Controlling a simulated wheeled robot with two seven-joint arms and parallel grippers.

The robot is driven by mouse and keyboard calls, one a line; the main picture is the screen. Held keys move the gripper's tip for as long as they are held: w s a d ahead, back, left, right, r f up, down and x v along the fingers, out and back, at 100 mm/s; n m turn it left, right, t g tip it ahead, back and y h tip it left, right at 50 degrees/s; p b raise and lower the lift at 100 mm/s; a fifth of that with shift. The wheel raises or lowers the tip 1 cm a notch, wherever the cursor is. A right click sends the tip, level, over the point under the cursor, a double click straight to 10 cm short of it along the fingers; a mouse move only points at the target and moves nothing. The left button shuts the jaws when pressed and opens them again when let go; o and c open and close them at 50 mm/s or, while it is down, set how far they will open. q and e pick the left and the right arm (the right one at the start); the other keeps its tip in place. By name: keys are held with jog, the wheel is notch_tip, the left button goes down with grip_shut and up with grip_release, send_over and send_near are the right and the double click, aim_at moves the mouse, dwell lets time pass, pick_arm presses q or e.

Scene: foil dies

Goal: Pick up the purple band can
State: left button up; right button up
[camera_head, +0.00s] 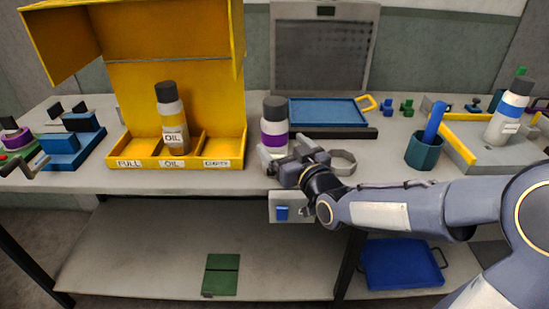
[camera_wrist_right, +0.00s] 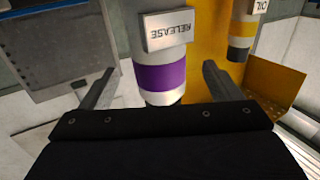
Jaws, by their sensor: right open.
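The purple band can (camera_head: 274,128) is a white bottle with a dark cap and a purple band, standing upright on the bench right of the yellow box. In the right wrist view the can (camera_wrist_right: 160,75) shows its purple band and a RELEASE label, upside down. My right gripper (camera_head: 281,156) is open just in front of the can's lower part. In the wrist view its two fingers (camera_wrist_right: 159,74) appear on either side of the can, with gaps; I cannot tell how far they reach around it. My left gripper is out of view.
A yellow-band OIL can (camera_head: 171,117) stands in the middle section of the yellow box (camera_head: 231,147), close left. Behind are a blue tray (camera_head: 325,112) and a grey panel (camera_head: 322,50). A teal cup (camera_head: 423,152) and a blue-band can (camera_head: 509,112) stand to the right.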

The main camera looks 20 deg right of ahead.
jog(key=w, duration=0.4)
jog(key=w+a+p, duration=0.1)
jog(key=w, duration=0.2)
jog(key=shift+a+r, duration=0.1)
jog(key=shift+r, duration=0.25)
jog(key=shift+c, duration=0.5)
jog(key=shift+r, duration=0.1)
grip_shut()
